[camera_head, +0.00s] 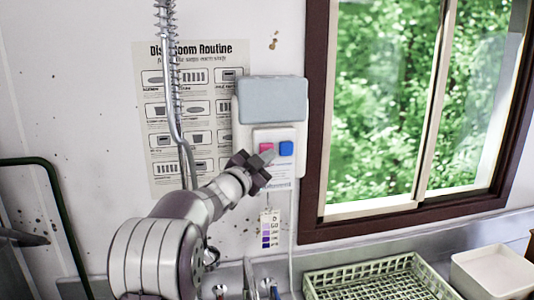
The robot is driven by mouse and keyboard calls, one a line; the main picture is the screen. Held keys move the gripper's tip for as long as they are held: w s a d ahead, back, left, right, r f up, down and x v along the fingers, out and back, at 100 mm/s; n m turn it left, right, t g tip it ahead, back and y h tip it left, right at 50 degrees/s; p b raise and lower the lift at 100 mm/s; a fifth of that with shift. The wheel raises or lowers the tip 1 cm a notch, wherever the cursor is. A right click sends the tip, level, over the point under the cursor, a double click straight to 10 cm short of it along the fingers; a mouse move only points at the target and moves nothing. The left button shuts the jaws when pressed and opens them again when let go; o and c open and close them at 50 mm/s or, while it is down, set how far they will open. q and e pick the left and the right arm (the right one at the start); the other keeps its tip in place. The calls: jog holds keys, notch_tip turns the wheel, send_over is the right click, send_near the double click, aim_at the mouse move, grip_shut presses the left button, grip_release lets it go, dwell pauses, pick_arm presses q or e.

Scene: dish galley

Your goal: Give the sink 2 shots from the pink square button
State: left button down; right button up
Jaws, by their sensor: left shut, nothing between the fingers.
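The pink square button (266,148) is on a white wall dispenser (242,128) with a grey-blue top, to the left of a blue button (286,148). My left gripper (268,157) is shut and empty. Its fingertips are at the lower edge of the pink button and cover part of it. I cannot tell whether they touch it. The sink is mostly hidden below my left arm; only a strip of metal with fittings (263,271) shows at the bottom. My right gripper is not in view.
A spring hose (171,80) hangs in front of a wall poster (205,75). A colour chart tag (270,228) hangs below the dispenser. A pale green rack (375,276) and a white tub (494,270) stand at lower right, under a window (400,110).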

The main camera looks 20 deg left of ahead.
pick_arm(q)
jog(key=shift+w+a+r+p, duration=0.1)
jog(key=shift+w+a+p, duration=0.1)
jog(key=shift+p, duration=0.1)
jog(key=shift+w, duration=0.1)
jog(key=shift+w+a+p, duration=0.45)
jog(key=shift+w+p, duration=0.15)
dwell(1.2)
dwell(0.4)
jog(key=shift+s+d+b, duration=0.65)
jog(key=shift+s+b, duration=0.25)
jog(key=shift+b, duration=0.05)
